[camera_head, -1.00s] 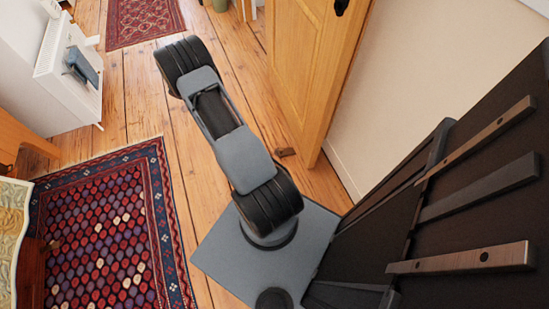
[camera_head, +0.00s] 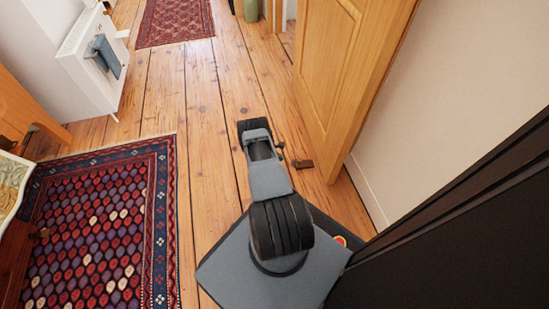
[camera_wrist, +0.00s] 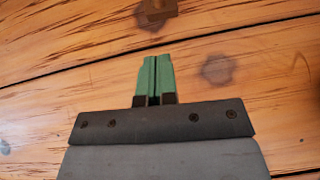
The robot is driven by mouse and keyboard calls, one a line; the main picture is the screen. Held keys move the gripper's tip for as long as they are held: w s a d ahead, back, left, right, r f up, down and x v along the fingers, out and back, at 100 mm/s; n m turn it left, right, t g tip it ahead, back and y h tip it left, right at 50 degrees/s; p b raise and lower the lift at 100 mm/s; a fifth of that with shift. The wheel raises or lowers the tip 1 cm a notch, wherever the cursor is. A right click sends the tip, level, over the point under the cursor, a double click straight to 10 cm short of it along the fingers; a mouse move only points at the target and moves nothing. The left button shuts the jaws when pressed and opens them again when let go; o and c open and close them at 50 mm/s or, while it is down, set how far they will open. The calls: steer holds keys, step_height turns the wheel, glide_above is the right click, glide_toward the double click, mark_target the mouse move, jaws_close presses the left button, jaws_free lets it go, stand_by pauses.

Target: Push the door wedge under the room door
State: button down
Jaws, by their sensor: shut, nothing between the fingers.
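The door wedge (camera_head: 303,164) is a small dark brown block on the plank floor, just left of the lower edge of the wooden room door (camera_head: 335,80). In the wrist view the wedge (camera_wrist: 160,7) shows at the top, partly cut off by the frame edge. My gripper (camera_wrist: 155,60) has green fingers, shut together and empty, pointing toward the wedge with a short stretch of floor between them. In the head view my gripper (camera_head: 281,150) is small and partly hidden behind my arm, left of the wedge. The door stands ajar, and the gap under it is too small to tell.
A patterned rug (camera_head: 95,225) lies at the left, a smaller red rug (camera_head: 175,20) farther back. A white radiator (camera_head: 90,60) with a grey cloth stands at the left wall. A green vase (camera_head: 251,10) stands at the back.

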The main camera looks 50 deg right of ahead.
mark_target(300, 163)
steer(key=b+x, duration=0.1)
steer(key=x, duration=0.4)
steer(key=shift+b, duration=0.35)
steer(key=shift+s+d+r, duration=0.2)
steer(key=shift+s+d, duration=0.45)
steer(key=shift+d, duration=0.1)
steer(key=shift+s+d, duration=0.5)
steer(key=shift+d, duration=0.1)
steer(key=shift+s+r, duration=0.1)
